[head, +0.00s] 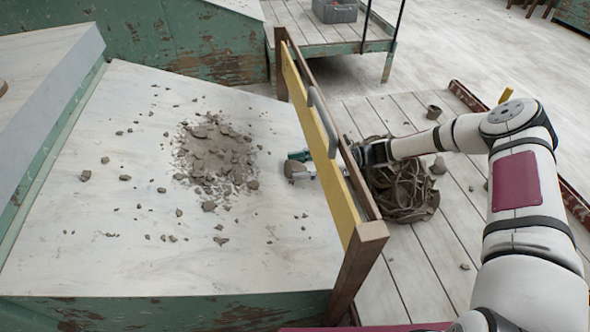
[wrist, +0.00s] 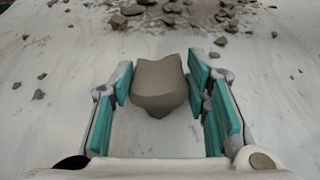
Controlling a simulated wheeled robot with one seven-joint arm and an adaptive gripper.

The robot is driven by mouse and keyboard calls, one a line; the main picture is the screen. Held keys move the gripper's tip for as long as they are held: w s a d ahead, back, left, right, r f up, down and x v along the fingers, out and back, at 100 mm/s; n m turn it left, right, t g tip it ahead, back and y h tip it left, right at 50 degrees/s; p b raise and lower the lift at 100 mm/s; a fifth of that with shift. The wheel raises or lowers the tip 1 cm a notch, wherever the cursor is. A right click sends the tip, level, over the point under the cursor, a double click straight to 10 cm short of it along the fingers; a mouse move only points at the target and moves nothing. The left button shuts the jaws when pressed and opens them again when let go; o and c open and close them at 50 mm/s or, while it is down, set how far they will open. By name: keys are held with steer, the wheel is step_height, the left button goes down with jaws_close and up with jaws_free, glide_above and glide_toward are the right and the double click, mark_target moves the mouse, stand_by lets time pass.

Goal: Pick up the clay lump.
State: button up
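The clay lump (wrist: 158,88) is a grey-brown, smooth-sided block with a notched top. In the wrist view it lies on the pale board between the teal-padded fingers of my gripper (wrist: 160,80). The fingers are apart, one on each side of the lump; narrow gaps seem to show, though contact on the right side is hard to judge. In the head view the lump (head: 294,168) sits just left of the yellow rail, at the fingertips of my gripper (head: 302,163). The rail hides part of the gripper.
A wooden barrier with a yellow board (head: 325,140) stands between my arm and the work surface (head: 100,240); my gripper reaches past it. A pile of clay crumbs (head: 215,155) lies left of the lump. A dark, tangled bundle (head: 402,195) lies below my wrist.

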mark_target(304, 166)
steer(key=shift+r, duration=0.1)
steer(key=shift+r+p, duration=0.45)
steer(key=shift+r, duration=0.15)
steer(key=shift+w+d+r+p, duration=0.1)
steer(key=shift+d+r+p, duration=0.25)
steer(key=shift+r, duration=0.25)
steer(key=shift+w+d+r+p, duration=0.1)
steer(key=shift+d+r+p, duration=0.1)
steer(key=shift+r+p, duration=0.3)
steer(key=shift+p+v, duration=1.05)
steer(key=shift+v, duration=7.4)
